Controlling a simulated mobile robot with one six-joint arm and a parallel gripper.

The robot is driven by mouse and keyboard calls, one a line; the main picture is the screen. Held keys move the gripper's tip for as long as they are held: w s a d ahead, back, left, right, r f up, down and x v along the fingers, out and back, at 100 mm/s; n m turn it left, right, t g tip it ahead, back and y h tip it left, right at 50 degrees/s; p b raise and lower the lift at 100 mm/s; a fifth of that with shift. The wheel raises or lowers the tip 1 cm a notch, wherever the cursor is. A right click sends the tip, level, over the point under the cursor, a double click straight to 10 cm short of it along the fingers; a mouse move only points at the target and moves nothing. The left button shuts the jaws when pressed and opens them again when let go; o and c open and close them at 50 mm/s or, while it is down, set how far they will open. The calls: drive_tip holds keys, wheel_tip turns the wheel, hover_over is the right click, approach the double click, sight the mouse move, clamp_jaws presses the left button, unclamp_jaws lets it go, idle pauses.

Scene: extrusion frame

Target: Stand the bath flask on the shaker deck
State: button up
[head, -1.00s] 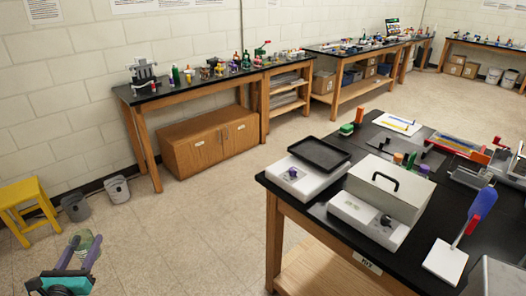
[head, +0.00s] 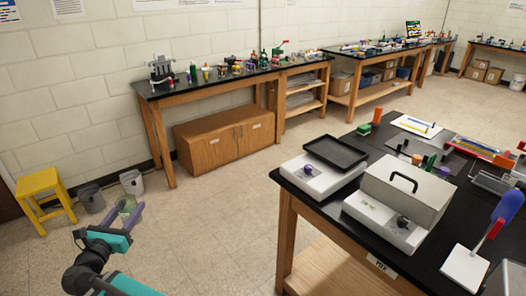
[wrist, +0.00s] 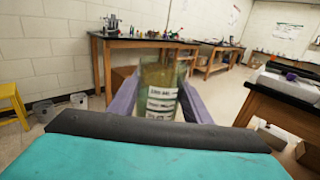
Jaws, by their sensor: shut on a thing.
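The bath flask (wrist: 160,77), a clear greenish vessel with a white printed label, is upright between the purple fingers of my gripper (wrist: 158,104) in the wrist view. My gripper (head: 127,216) is shut on it, over open floor left of the near bench. The flask (head: 126,203) looks small and see-through in the head view. The shaker (head: 308,178) is a white box with a purple knob and a black tray-like deck (head: 336,151) on the near bench. The deck is empty and well to the right of my gripper.
A lidded grey-white bath (head: 408,186) with a black handle stands right of the shaker. A blue-handled tool on a white plate (head: 464,267) is farther right. A yellow stool (head: 42,187) and bins (head: 131,182) stand by the wall. Open floor lies between the benches.

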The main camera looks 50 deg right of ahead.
drive_tip(key=s+d+r+m+g+h+b, duration=0.1)
drive_tip(key=s+d+m+g+b, duration=0.2)
drive_tip(key=d, duration=0.9)
drive_tip(key=s+d+r+m+g+h+b, duration=0.1)
drive_tip(key=s+d+r+g+b, duration=0.15)
drive_tip(key=s+d, duration=0.65)
drive_tip(key=s+d+r+m+g+h+b, duration=0.1)
drive_tip(key=d+m+g+b, duration=0.2)
drive_tip(key=d, duration=1.2)
drive_tip(key=s+d+r+m+g+b, duration=0.1)
drive_tip(key=s+d+r+g+b, duration=0.1)
drive_tip(key=s+d, duration=0.4)
drive_tip(key=s+d+r+m+g+y+b, duration=0.1)
drive_tip(key=s+d, duration=0.6)
drive_tip(key=s, duration=0.8)
drive_tip(key=s+d+r+m+g+b, duration=0.1)
drive_tip(key=s+d+g+b, duration=0.3)
drive_tip(key=s, duration=0.7)
drive_tip(key=d+r+b, duration=0.1)
drive_tip(key=d+b, duration=0.1)
drive_tip(key=shift+d+r+m+y, duration=0.3)
drive_tip(key=shift+r+y, duration=0.1)
drive_tip(key=shift+w+d+r+g+p, duration=0.15)
drive_tip(key=shift+d+r+g+p, duration=0.1)
drive_tip(key=shift+p, duration=1)
